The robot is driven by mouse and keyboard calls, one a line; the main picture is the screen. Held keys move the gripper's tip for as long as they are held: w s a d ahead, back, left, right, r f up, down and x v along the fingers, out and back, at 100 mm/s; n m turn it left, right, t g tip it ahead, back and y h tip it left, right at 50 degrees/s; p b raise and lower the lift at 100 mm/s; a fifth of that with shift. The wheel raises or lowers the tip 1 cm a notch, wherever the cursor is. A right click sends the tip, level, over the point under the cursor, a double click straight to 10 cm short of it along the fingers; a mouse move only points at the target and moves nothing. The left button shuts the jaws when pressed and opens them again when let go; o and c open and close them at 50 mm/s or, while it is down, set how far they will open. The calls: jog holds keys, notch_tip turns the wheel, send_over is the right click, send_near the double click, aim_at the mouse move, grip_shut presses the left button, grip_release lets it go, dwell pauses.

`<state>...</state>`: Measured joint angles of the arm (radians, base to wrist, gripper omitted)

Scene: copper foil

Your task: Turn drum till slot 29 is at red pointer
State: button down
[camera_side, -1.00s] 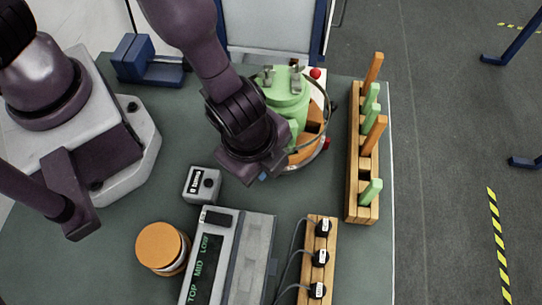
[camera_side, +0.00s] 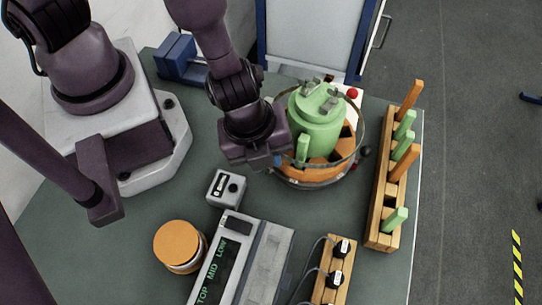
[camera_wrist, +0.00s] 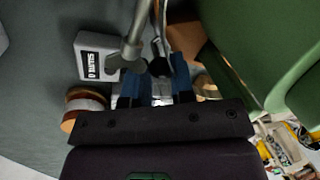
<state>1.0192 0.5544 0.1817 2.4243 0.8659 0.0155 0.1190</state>
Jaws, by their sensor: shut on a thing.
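The drum (camera_side: 335,170) is an orange round body with dark slots in its top, under a green cylinder (camera_side: 318,132) with grey fittings. A thin ring surrounds it. A green upright piece (camera_side: 302,148) stands at its near left side. My gripper (camera_side: 277,160) is at the drum's left edge. In the wrist view, its blue jaws (camera_wrist: 158,92) are shut on a part hidden between them, behind grey rods and a dark knob. A red ball (camera_side: 352,93) sits behind the drum; I cannot tell whether it is the red pointer. No slot numbers are readable.
A wooden rack (camera_side: 376,222) with orange and green pieces stands right of the drum. In front are a small grey box (camera_side: 226,188), a TOP/MID/LOW panel (camera_side: 240,262), an orange-lidded jar (camera_side: 180,246) and a plug strip (camera_side: 334,275).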

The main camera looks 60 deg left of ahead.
jog(key=shift+a+r+m, duration=0.1)
jog(key=shift+a+m, duration=0.7)
jog(key=shift+m, duration=0.2)
jog(key=shift+w+a+m+g+h, duration=0.1)
jog(key=shift+a+m+g+h, duration=0.25)
jog(key=shift+a+m, duration=0.85)
jog(key=shift+d, duration=0.1)
jog(key=c, duration=1)
grip_release()
